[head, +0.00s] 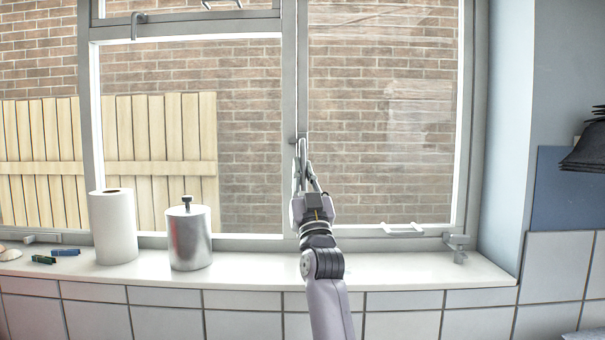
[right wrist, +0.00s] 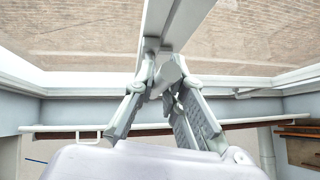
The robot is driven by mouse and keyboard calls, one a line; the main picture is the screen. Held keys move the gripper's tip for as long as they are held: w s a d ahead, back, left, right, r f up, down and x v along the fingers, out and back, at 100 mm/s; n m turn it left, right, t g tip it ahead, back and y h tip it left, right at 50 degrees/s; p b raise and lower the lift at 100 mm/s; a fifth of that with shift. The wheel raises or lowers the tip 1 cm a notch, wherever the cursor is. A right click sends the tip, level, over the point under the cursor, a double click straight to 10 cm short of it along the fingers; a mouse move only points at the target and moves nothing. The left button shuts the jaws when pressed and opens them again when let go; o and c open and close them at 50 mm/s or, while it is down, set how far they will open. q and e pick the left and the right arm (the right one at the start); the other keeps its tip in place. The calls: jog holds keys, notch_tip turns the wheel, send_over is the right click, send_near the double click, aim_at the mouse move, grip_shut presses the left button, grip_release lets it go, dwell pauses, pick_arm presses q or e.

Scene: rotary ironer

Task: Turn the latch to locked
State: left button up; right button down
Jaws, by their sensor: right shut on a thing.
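The window latch is a small grey fitting on the upright post (head: 288,90) between the two window panes. In the head view it is mostly hidden by my right gripper (head: 304,165), which reaches up to it from below. In the right wrist view the grey latch piece (right wrist: 172,70) lies between the fingertips of my right gripper (right wrist: 165,82), which is shut on it. I cannot tell clearly which way the latch is turned. My left gripper is not in view.
A white sill (head: 400,267) runs below the window. A paper roll (head: 113,228), a metal canister (head: 189,238) and small dark blocks (head: 66,252) stand left of my right arm. Another catch (head: 457,247) and a stay (head: 402,229) are at the lower right.

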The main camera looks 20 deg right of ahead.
jog(key=c, duration=1.6)
grip_release()
jog(key=shift+c, duration=0.2)
jog(key=v, duration=0.7)
jog(key=shift+s+f, duration=0.2)
jog(key=shift+s, duration=0.05)
